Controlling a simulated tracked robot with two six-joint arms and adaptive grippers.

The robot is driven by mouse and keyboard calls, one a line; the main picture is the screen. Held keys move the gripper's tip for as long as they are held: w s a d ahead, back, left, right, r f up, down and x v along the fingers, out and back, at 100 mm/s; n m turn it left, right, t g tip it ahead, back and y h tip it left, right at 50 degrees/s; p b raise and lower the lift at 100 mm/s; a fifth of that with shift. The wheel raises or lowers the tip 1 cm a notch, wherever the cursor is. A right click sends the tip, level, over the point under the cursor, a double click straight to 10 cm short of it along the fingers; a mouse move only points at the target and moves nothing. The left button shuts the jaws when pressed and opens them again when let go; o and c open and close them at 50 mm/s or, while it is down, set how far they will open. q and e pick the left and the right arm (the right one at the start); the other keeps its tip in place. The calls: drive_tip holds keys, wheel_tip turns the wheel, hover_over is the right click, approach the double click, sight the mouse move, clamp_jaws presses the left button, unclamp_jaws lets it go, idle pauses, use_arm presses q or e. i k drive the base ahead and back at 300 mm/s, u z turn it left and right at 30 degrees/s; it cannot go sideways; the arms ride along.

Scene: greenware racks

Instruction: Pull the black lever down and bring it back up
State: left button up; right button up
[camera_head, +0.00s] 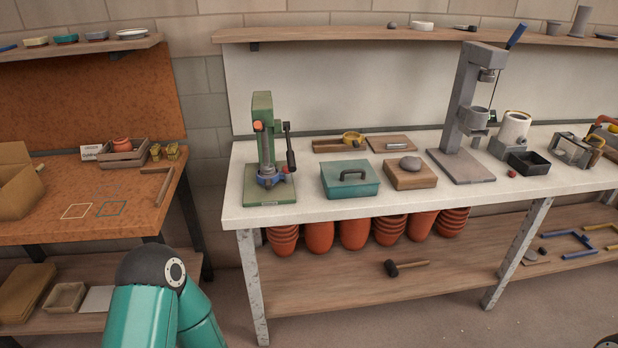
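A green bench press (263,130) stands upright near the left end of the pale workbench (330,210). A black lever (291,158) shows on the press's right side, with its thicker grip at the lower end. An orange-red knob sits at the press's upper front, and a blue part is near its base. Nothing touches the lever. Neither of my grippers is in view. A teal link of my arm shows at the bottom left, well short of the press.
A teal metal box (350,180) and a wooden block with a grey stone (410,163) stand right of the press. A grey press (468,100) with a blue-handled lever stands farther right. A shelf (400,34) hangs above; terracotta pots (355,233) sit below.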

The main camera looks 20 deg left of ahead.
sight(290, 153)
drive_tip(key=z, duration=0.1)
drive_tip(key=k, duration=0.5)
drive_tip(key=z, duration=0.9)
drive_tip(key=i, duration=1)
drive_tip(key=u, duration=0.5)
drive_tip(key=i, duration=0.8)
drive_tip(key=u, duration=0.7)
drive_tip(key=k, duration=0.5)
drive_tip(key=u, duration=0.15)
drive_tip(key=i, duration=0.6)
drive_tip(key=z, duration=0.05)
